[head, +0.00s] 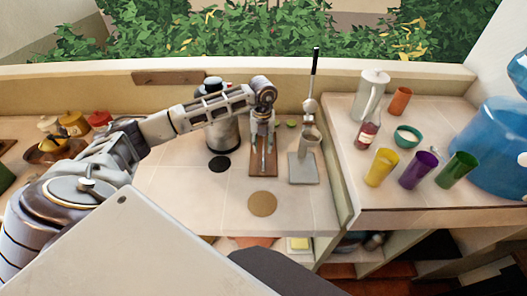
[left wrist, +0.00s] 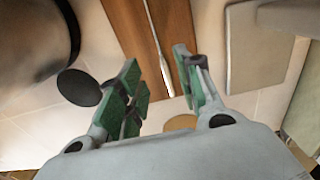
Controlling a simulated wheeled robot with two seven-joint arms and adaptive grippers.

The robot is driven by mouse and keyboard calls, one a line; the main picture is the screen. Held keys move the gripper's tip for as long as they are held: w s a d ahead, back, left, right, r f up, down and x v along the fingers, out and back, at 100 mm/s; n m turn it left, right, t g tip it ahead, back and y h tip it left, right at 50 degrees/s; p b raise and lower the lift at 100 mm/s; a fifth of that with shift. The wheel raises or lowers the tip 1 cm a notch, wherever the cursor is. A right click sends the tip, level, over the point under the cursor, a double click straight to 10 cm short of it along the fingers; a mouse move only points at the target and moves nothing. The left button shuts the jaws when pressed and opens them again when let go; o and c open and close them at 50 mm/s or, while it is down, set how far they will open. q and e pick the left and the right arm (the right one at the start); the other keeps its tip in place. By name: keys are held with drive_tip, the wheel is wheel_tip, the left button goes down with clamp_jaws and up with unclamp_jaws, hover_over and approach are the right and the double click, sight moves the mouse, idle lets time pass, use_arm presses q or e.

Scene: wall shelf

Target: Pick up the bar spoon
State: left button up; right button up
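The bar spoon (left wrist: 157,38) is a thin metal rod lying along a brown wooden board (left wrist: 122,22) in the left wrist view. In the head view the board (head: 263,171) lies on the tiled counter, and the spoon shows only as a thin light strip partly hidden by my gripper. My left gripper (head: 263,132) is over the far part of the board. In the left wrist view its green-padded fingers (left wrist: 158,72) are apart, with the spoon's lower end seen between them and nothing held. My right gripper is not in view.
A dark-topped metal canister (head: 222,132) stands left of the board, and a grey stand with a tall black handle (head: 304,170) stands right. A round tan coaster (head: 262,203) lies in front. Cups and a red bottle (head: 367,134) stand on the right counter.

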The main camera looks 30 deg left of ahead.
sight(263, 157)
use_arm(q)
drive_tip(key=shift+d+f+p, duration=0.15)
drive_tip(key=shift+f+p, duration=0.35)
drive_tip(key=shift+f, duration=0.4)
drive_tip(key=shift+f+p, duration=0.4)
drive_tip(key=shift+f, duration=1.3)
clamp_jaws()
